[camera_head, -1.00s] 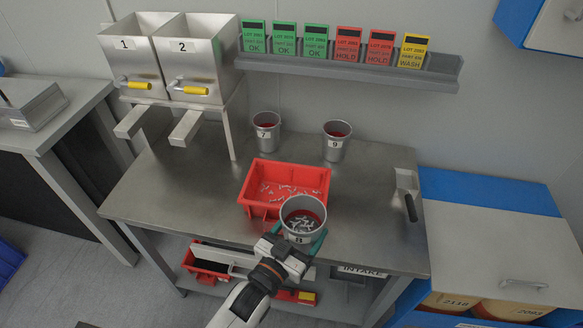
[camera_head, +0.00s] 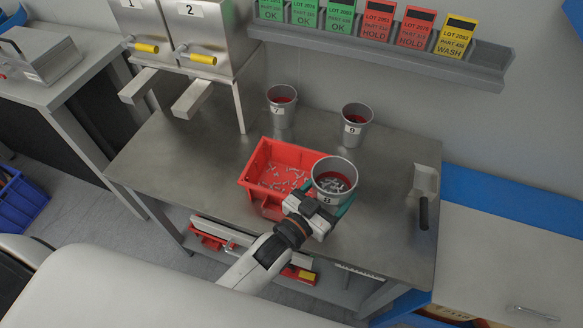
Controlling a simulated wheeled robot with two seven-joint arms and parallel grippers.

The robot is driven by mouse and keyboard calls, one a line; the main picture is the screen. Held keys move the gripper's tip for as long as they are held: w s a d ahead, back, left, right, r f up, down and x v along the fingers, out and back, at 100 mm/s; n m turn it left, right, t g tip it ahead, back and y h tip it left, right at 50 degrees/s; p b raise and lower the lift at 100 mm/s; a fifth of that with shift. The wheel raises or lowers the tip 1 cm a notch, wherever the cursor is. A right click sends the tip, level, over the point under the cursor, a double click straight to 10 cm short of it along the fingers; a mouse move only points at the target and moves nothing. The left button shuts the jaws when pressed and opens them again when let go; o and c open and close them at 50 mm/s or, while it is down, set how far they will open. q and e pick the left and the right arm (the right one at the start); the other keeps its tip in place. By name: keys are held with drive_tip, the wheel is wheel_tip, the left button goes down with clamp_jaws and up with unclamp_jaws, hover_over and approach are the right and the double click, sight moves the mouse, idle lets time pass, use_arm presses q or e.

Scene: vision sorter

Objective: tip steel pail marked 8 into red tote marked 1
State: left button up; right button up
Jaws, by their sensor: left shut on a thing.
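The steel pail marked 8 (camera_head: 334,176) is upright, with small metal parts and a red inside showing at its open top. My left gripper (camera_head: 328,206) is shut on this pail, with teal fingers around its near side. The pail is at the right front corner of the red tote (camera_head: 252,184) and overlaps its edge in the picture. Whether they touch I cannot tell. The tote lies on the steel table and has scattered metal parts on its floor. Its mark is not readable. My right gripper is not in view.
Pails marked 7 (camera_head: 282,108) and 9 (camera_head: 356,126) stand behind the tote on the steel table (camera_head: 190,150). A scoop (camera_head: 424,182) with a black handle lies at the right. Two steel hoppers (camera_head: 208,35) with chutes stand at the back left.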

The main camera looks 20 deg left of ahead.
sight(321, 179)
use_arm(q)
drive_tip(key=shift+w+r+n, duration=0.2)
drive_tip(key=shift+r+n, duration=0.1)
drive_tip(key=shift+r, duration=0.1)
drive_tip(key=shift+r+p, duration=0.1)
drive_tip(key=shift+p, duration=0.2)
drive_tip(key=shift+a+r+n, duration=0.3)
drive_tip(key=shift+n, duration=0.4)
drive_tip(key=shift+w+a+r+n+p, duration=0.15)
drive_tip(key=shift+w+r+n+p, duration=0.2)
drive_tip(key=shift+n, duration=0.35)
drive_tip(key=shift+a+f+n+g+b, duration=0.3)
drive_tip(key=shift+a+n+b, duration=0.2)
drive_tip(key=shift+n, duration=0.4)
drive_tip(key=shift+w+a+f+n+g+b, duration=0.3)
drive_tip(key=shift+w+a+n+b, duration=0.1)
drive_tip(key=shift+n, duration=0.5)
drive_tip(key=shift+a+n+b, duration=0.1)
drive_tip(key=shift+n+b, duration=0.3)
drive_tip(key=shift+n, duration=0.2)
drive_tip(key=shift+f+n, duration=0.1)
drive_tip(key=shift+n, duration=0.4)
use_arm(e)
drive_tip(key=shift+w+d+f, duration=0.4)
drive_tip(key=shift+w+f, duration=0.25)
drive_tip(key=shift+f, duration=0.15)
